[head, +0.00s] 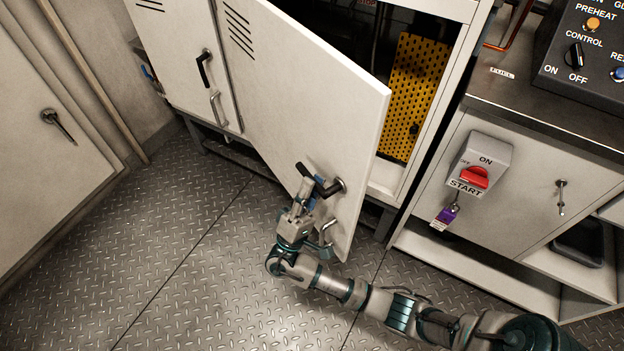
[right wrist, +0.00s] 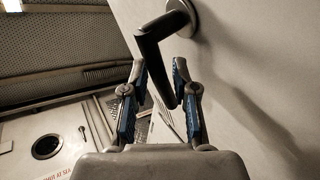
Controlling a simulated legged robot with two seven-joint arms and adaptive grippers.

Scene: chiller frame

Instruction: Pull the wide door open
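The wide white door (head: 315,90) of the cabinet stands partly open, its free edge swung out toward me. Its black lever handle (head: 328,188) sits low near that edge and also shows in the right wrist view (right wrist: 165,50). My right gripper (head: 310,190) is at this handle. In the right wrist view the two blue-padded fingers (right wrist: 160,78) stand apart on either side of the handle's grip, with a visible gap on the left side. Firm contact cannot be made out. My left gripper is not in view.
A yellow perforated panel (head: 408,105) shows inside the cabinet. A narrower door (head: 185,50) with its own black handle is shut at the left. A counter (head: 520,110) with a red START switch (head: 474,177) stands at the right. The metal floor (head: 190,260) is clear at front left.

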